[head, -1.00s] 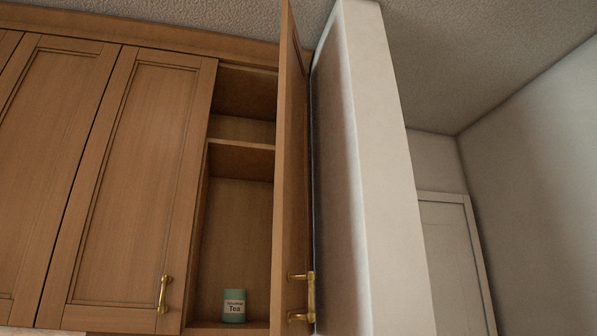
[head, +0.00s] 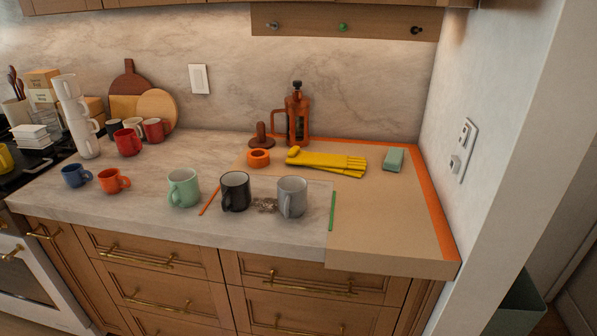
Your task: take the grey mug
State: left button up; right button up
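The grey mug (head: 292,197) stands upright near the front of the counter, with its handle toward the front left. A black mug (head: 235,192) stands to its left, and a small brownish speckled patch or pile (head: 265,205) lies between the two. A short green strip (head: 332,211) lies just right of the grey mug. A mint green mug (head: 183,188) stands further left. Neither of my grippers is in view.
Small blue (head: 76,175) and orange (head: 114,180) cups stand at the left. Yellow gloves (head: 327,161), an orange ring (head: 258,158) and a French press (head: 297,118) are behind. The tan board (head: 390,220) at right is mostly clear, beside a wall (head: 490,90).

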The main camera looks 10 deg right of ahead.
aim_at(292, 189)
jog(key=i+j+z, duration=0.2)
jog(key=i+z, duration=0.15)
jog(key=i+j+z, duration=0.35)
jog(key=j, duration=0.5)
jog(key=l, duration=0.25)
jog(key=i+l, duration=0.15)
